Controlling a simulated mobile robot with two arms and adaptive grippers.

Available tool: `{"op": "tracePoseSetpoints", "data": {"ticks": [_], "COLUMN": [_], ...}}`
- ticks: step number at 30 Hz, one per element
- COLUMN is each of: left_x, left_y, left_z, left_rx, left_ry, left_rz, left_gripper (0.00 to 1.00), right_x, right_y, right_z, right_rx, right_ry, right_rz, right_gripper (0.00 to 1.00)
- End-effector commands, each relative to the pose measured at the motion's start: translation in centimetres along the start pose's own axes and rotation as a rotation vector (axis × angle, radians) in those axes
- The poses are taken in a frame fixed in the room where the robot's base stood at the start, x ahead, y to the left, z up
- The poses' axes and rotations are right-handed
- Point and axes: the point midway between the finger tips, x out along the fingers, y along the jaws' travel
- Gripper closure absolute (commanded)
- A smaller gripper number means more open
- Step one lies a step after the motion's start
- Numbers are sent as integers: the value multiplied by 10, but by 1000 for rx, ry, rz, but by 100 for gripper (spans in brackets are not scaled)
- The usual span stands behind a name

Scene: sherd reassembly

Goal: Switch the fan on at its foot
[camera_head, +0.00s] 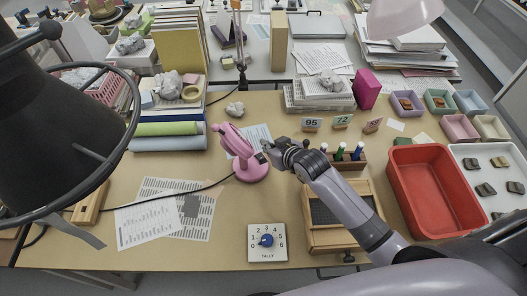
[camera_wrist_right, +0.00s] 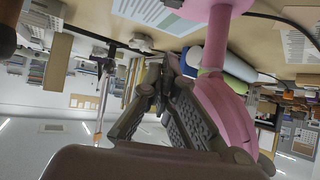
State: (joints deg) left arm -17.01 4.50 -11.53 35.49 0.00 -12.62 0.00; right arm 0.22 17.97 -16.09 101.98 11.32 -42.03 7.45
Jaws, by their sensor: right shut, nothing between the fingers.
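The pink fan (camera_head: 234,141) stands on the tan desk, left of centre in the head view. Its round foot (camera_head: 249,174) rests on the desktop, and a black cord runs left from it. My right gripper (camera_head: 268,150) is shut and empty, just right of the fan, close to its stem and foot. Whether it touches the fan cannot be told. The wrist view looks upside down: the fan's pink stem and head (camera_wrist_right: 222,95) show right of my shut fingers (camera_wrist_right: 168,75). The switch on the foot cannot be made out. My left gripper is not in view.
A white dial box (camera_head: 267,243), a wooden frame (camera_head: 325,238) and a red tray (camera_head: 432,190) lie nearer. Stacked books and rolls (camera_head: 168,130) stand left of the fan. Small numbered signs (camera_head: 311,125) stand right. Printed sheets (camera_head: 150,222) lie flat at front left.

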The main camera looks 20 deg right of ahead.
Motion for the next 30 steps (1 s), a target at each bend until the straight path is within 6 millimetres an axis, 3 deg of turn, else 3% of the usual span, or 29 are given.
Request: {"op": "tracePoseSetpoints", "data": {"ticks": [3,9,12,18,30], "left_x": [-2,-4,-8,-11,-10], "left_y": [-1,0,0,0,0], "left_z": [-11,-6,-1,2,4], "left_rx": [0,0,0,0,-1], "left_ry": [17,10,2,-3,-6], "left_rz": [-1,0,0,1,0], "left_gripper": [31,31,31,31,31], "right_x": [22,53,54,59,60], "right_y": [0,0,0,0,0], "right_z": [-1,-1,19,36,40], "right_rx": [1,1,0,-1,0], "right_ry": [-1,-1,-6,-2,1], "right_rz": [1,0,0,0,0], "right_gripper": [100,100,100,100,100]}}
